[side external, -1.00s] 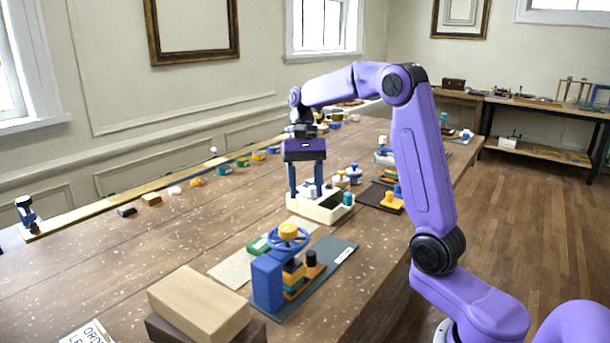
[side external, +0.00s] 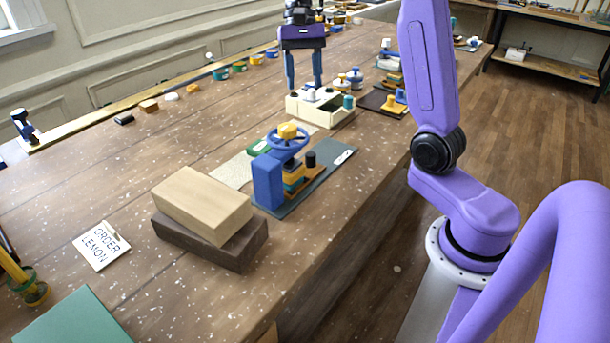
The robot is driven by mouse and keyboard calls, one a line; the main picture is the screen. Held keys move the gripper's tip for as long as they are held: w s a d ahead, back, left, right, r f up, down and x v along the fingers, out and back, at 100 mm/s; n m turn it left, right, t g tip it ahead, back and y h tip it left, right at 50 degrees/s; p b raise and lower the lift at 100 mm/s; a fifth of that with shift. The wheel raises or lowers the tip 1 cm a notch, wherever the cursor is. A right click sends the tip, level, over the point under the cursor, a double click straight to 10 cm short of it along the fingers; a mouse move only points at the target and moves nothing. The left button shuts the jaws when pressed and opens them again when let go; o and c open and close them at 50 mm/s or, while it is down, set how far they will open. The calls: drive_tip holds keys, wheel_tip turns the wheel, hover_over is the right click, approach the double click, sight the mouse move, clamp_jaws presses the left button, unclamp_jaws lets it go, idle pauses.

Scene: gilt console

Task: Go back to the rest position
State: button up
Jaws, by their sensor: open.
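My gripper (side external: 304,84) is in the upper middle of the side external view, pointing down with its two blue fingers apart. Its fingertips show just above the back of a cream compartment tray (side external: 318,118). I cannot tell how far they are from it in depth. No object shows held between the fingers. A small white-topped piece (side external: 310,95) and a teal piece (side external: 348,102) are in the tray. My purple arm runs up the right side and its upper part is cut off by the frame.
A blue press with a handwheel (side external: 268,180) stands on a dark mat in front of the tray. Stacked blocks (side external: 203,205) and an order card (side external: 102,246) lie nearer. Small jars (side external: 354,76) and a dark tray (side external: 375,102) sit to the right. The table's left middle is mostly clear.

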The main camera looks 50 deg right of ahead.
drive_tip(key=s+a+f+n+t+h, duration=0.2)
drive_tip(key=s+a+n+t+h, duration=0.15)
drive_tip(key=s+a+n, duration=0.7)
drive_tip(key=s+f+n, duration=0.2)
drive_tip(key=s+n, duration=0.1)
drive_tip(key=s, duration=0.2)
drive_tip(key=s+a+f+n+y, duration=0.1)
drive_tip(key=s+f+n, duration=0.2)
drive_tip(key=s, duration=0.3)
drive_tip(key=s+a+f+n, duration=0.1)
drive_tip(key=s+f+n, duration=0.1)
drive_tip(key=s+n, duration=0.2)
drive_tip(key=shift+s+a+f, duration=0.15)
drive_tip(key=shift+s+f, duration=0.2)
drive_tip(key=shift+s, duration=0.7)
